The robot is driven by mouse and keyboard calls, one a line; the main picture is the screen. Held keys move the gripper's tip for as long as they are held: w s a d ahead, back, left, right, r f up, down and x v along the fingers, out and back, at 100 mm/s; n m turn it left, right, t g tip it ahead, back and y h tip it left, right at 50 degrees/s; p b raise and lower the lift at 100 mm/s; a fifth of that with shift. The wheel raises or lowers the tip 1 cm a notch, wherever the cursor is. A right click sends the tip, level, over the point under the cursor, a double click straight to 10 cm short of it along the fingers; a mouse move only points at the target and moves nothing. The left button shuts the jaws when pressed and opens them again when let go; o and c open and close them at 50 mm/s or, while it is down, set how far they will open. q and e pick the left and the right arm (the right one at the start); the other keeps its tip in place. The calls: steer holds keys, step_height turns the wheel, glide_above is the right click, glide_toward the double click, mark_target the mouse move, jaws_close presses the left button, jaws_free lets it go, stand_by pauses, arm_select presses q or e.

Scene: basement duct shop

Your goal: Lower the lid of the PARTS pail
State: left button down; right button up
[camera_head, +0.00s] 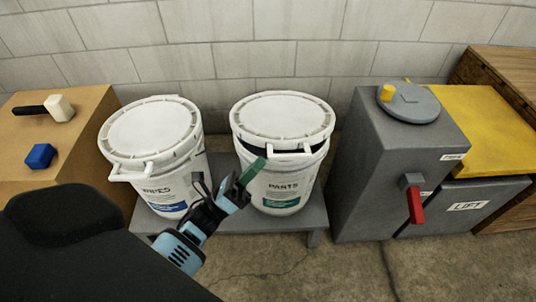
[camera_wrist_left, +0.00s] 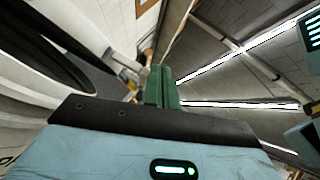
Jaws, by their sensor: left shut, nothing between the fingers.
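The white PARTS pail (camera_head: 283,185) stands on a low grey bench, right of the WIPES pail. Its white lid (camera_head: 282,117) is nearly down but tilted, with a dark gap between it and the rim at the front. A small white handle sticks out at the lid's front edge. My left gripper (camera_head: 253,170) is shut and empty, its green fingers in front of the pail's upper left side, just below the lid's front edge. I cannot tell whether they touch. The green fingers (camera_wrist_left: 162,86) also show in the left wrist view, beside a white curved edge with a dark opening.
The WIPES pail (camera_head: 152,145) with its lid on stands close left of my left gripper. A grey cabinet (camera_head: 362,175) with a red lever (camera_head: 415,204) is at the right. A mallet (camera_head: 58,107) and blue block (camera_head: 40,156) lie on a brown box. A block wall is behind.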

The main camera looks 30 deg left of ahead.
steer(key=shift+s, duration=0.25)
